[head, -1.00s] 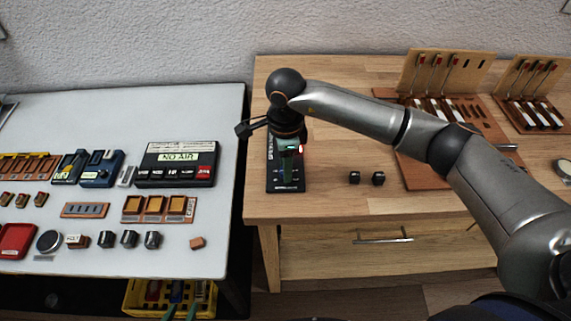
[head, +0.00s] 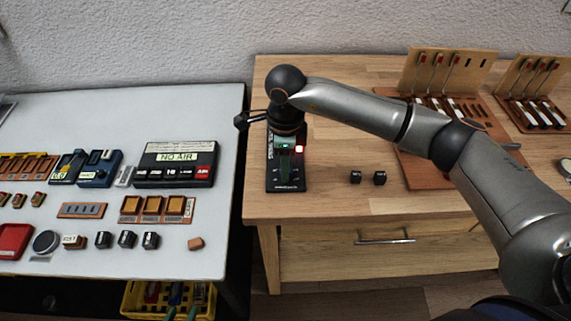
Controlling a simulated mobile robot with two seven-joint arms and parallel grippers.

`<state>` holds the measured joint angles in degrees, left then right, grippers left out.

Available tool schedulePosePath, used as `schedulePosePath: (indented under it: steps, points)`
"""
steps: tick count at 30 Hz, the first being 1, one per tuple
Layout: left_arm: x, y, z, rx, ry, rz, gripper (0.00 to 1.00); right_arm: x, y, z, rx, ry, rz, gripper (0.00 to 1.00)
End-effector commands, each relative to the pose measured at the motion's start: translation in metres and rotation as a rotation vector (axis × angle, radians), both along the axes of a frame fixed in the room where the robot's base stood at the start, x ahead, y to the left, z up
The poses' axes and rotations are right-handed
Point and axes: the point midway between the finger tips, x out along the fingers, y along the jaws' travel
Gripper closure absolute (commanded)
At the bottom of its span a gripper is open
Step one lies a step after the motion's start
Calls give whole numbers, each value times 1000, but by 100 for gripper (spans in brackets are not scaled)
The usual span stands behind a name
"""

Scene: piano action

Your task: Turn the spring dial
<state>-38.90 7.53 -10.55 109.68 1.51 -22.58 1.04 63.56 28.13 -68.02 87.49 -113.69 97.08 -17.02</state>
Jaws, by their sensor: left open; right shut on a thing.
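The black spring device (head: 271,176) lies on the wooden bench, with white lettering, a small lit green display and a red light (head: 299,149). My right gripper (head: 286,147) points down over its upper part and is shut on a narrow green piece (head: 285,168). The piece stands out below the gripper, over the middle of the device. I cannot tell whether it touches the device. The dial itself is not clearly visible; my gripper and wrist cover part of the device. My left gripper is not in view.
Wooden key-action stands (head: 429,73) are at the back right. A white table (head: 110,250) with a NO AIR box (head: 176,167) and several parts is on the left. A yellow crate (head: 133,303) is below it.

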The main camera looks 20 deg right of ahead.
Motion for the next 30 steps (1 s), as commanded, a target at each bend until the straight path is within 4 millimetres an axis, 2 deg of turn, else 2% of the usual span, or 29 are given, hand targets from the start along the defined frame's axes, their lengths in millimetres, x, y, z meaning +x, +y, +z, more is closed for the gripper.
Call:
schedulePosePath:
  steps: [1, 2, 9, 20, 23, 30]
  points:
    - [0, 0, 0, 0, 0, 0, 50, 0, 0, 1, 0, -1, 0, 100]
    - [0, 0, 0, 0, 0, 0, 50, 0, 0, 1, 0, -1, 0, 61]
    - [0, 0, 0, 0, 0, 0, 50, 0, 0, 0, 0, 0, 1, 34]
    - [0, 0, -1, 0, 0, 0, 50, 1, 0, 6, 1, -1, 1, 33]
    - [0, 0, -2, 0, 0, 0, 50, 1, 0, 20, 1, -5, 1, 33]
    - [0, 0, -7, 0, 0, 0, 50, 1, 0, 72, 1, -6, 1, 33]
